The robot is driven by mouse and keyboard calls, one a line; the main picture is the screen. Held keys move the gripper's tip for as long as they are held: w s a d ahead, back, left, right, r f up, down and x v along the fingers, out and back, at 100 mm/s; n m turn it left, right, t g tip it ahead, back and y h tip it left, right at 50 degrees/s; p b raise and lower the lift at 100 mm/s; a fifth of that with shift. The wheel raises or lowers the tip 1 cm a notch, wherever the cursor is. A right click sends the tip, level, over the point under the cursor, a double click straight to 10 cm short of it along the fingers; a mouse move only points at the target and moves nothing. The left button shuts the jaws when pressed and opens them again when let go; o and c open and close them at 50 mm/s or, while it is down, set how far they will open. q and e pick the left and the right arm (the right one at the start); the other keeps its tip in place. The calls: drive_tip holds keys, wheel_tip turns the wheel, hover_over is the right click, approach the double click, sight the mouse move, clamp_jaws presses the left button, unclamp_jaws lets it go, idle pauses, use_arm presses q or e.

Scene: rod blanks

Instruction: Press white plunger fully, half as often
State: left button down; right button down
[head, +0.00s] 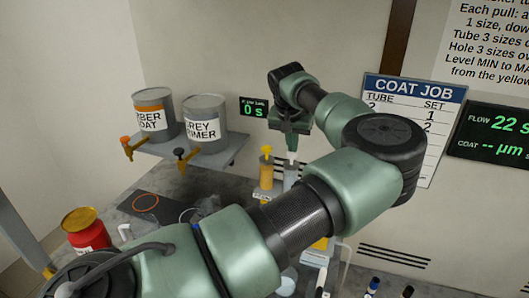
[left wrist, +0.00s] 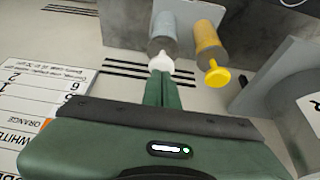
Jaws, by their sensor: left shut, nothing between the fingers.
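The white plunger (head: 291,157) tops a grey cylinder (head: 290,176) beside the counter's back wall. In the left wrist view the white plunger (left wrist: 161,61) shows just beyond my fingertips. My left gripper (head: 291,148) points down above it, shut and empty. The fingertips (left wrist: 162,76) appear at or very close to the plunger's top; I cannot tell whether they touch. A yellow plunger (head: 266,151) on a yellow cylinder (head: 266,172) stands just left of it, and it also shows in the left wrist view (left wrist: 217,74). My right gripper is not in view.
Two paint cans, amber (head: 154,113) and grey primer (head: 205,122), sit on a shelf with taps. A small display (head: 254,109) reads 0 s. The COAT JOB board (head: 414,110) and a flow display (head: 493,133) reading 22 s hang at right. A red jar (head: 86,231) stands at left.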

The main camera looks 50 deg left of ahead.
use_arm(q)
drive_tip(key=shift+f+b, duration=0.75)
drive_tip(key=shift+f, duration=0.3)
drive_tip(key=shift+r+p, duration=0.9)
drive_tip(key=shift+r, duration=0.9)
wheel_tip(320, 180, up, 6)
drive_tip(key=p, duration=0.3)
